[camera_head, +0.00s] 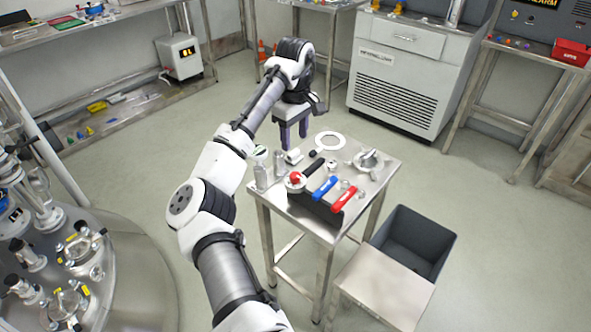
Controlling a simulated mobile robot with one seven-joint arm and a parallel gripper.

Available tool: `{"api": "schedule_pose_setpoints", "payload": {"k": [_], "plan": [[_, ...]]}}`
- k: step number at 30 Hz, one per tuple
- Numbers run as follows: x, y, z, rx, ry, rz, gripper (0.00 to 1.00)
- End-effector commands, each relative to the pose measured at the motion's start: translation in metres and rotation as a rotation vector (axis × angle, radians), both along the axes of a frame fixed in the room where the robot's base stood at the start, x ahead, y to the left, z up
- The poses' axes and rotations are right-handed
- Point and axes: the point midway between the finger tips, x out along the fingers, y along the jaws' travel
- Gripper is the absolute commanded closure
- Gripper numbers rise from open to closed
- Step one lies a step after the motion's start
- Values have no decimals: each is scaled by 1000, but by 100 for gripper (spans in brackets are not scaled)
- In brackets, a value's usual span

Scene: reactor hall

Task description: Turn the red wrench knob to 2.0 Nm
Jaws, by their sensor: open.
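A small steel table (262,203) stands in the middle of the head view. A dark stand (318,210) on its front part carries a blue-handled tool (325,187) and a red-handled tool (344,201). A round red knob (296,177) sits at the stand's left end, on a pale round base. Any scale or torque reading is too small to read. My gripper (293,140) is open, with its fingers pointing down. In the picture it appears above and behind the table, apart from the red knob. Nothing shows between its fingers.
The table also holds a white ring (330,141), a metal clamp-like part (369,160) and bottles (261,176) at left. A grey bin (412,243) stands to the right. A steel vessel with fittings (110,270) fills the lower left. Floor is clear behind the table.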

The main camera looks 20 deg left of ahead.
Motion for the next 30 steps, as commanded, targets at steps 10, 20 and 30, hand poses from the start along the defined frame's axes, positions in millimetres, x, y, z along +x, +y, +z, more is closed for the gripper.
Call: {"api": "schedule_pose_setpoints", "payload": {"k": [10,20,30], "plan": [[0,-1,-62,-2,-2,-4,48],[1,-1,-118,-1,-4,-5,48],[1,-1,-130,-1,-6,-5,48]]}}
